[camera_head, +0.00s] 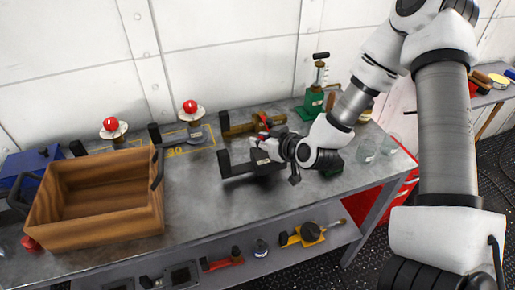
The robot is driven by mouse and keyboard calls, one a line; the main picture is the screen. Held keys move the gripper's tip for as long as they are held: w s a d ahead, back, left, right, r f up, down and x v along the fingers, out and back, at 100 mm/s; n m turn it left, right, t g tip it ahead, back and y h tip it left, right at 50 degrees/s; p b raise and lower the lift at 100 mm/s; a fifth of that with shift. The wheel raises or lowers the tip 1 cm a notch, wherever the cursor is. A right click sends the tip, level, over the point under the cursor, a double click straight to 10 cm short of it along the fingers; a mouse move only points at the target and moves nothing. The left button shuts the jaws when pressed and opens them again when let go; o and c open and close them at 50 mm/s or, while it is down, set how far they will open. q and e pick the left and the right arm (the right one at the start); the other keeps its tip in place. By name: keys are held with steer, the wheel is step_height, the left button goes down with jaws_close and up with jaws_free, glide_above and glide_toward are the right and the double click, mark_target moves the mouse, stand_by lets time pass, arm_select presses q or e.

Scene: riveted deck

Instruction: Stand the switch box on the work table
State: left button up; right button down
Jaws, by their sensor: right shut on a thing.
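My right gripper (274,150) reaches in from the right over the middle of the grey work table (200,204). It is shut on a dark, blocky thing (238,169) with a black upright part at its left end, which looks like the switch box. The gripper hides part of it, and I cannot tell whether it touches the table top. Two devices with red round knobs on pale collars stand at the back of the table, one left (113,130) and one nearer the middle (191,113). My left gripper is not in view.
A wooden crate (98,230) fills the table's left, beside a blue box (32,162). A brown tool (250,126) and a green-based device (314,103) stand behind my gripper. Clear glasses (366,151) stand to its right. The front middle of the table is clear.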

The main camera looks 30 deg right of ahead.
mark_target(252, 157)
step_height(252, 157, down, 2)
steer(key=shift+f, duration=0.1)
steer(key=shift+s+f, duration=0.1)
steer(key=shift+f, duration=0.15)
steer(key=shift+s, duration=0.15)
steer(key=c, duration=1.1)
jaws_free()
steer(key=shift+o, duration=0.2)
